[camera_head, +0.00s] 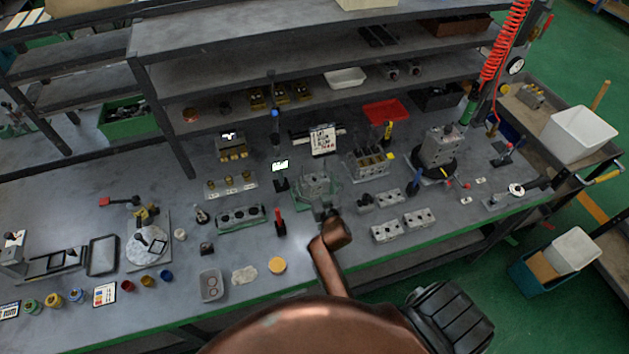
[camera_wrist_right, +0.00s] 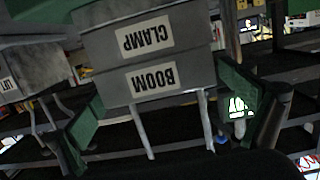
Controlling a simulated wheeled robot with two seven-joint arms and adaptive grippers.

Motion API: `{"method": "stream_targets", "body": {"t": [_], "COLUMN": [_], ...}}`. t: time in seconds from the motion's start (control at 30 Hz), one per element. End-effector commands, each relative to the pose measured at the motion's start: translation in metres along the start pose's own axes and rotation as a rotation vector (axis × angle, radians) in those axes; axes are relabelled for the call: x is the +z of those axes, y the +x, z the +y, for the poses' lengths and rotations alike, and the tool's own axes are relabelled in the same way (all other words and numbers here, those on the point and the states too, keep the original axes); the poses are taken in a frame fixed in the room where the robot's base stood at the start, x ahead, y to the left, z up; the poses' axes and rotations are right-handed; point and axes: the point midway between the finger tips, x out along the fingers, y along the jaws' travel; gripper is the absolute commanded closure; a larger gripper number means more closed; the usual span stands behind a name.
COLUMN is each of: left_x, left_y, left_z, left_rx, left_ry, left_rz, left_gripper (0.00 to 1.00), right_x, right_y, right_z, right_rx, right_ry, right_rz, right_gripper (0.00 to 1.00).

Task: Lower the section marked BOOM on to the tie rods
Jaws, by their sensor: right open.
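The section marked BOOM (camera_wrist_right: 155,82) shows in the right wrist view, its label upside down. It lies flush against the section marked CLAMP (camera_wrist_right: 145,38). Bare tie rods (camera_wrist_right: 206,120) stick out past the BOOM section, on the side away from CLAMP. My right gripper (camera_wrist_right: 165,112) is open, with a green-padded finger on each side of the BOOM section; a gap shows on the right, and contact on the left is unclear. In the head view, my right gripper (camera_head: 325,212) is at the front of the small grey stack (camera_head: 315,184). My left gripper is not in view.
Loose valve blocks (camera_head: 386,232) lie right of the stack. A red-handled tool (camera_head: 279,222) and a green tray with a block (camera_head: 240,218) stand left. A block on a black round stand (camera_head: 440,150) is at the right. A round yellow disc (camera_head: 277,265) lies near the front edge.

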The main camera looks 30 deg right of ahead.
Motion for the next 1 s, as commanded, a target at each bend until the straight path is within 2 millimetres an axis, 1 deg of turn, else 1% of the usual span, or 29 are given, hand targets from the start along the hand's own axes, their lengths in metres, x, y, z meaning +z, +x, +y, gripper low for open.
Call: {"method": "stream_targets", "body": {"t": [0.03, 0.2, 0.6, 0.87, 0.97, 1.0], "left_x": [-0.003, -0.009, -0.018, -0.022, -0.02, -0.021], "left_y": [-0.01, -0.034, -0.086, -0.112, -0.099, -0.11], "left_z": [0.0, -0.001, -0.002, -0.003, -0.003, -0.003], "left_rx": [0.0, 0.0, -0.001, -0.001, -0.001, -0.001], "left_ry": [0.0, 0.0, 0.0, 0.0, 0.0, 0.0], "left_rz": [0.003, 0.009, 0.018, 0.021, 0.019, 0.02], "left_gripper": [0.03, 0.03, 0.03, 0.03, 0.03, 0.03], "right_x": [-0.01, -0.04, -0.106, -0.138, -0.132, -0.143], "right_y": [-0.004, -0.009, -0.018, -0.023, -0.021, -0.023], "right_z": [-0.004, -0.004, -0.002, -0.001, -0.001, -0.001], "right_rx": [-0.002, -0.003, -0.002, -0.002, -0.003, -0.002], "right_ry": [0.009, 0.008, 0.003, 0.002, -0.004, 0.002], "right_rz": [-0.002, -0.003, -0.003, -0.003, -0.002, -0.004], "right_gripper": [0.03, 0.03, 0.03, 0.03, 0.03, 0.03]}}
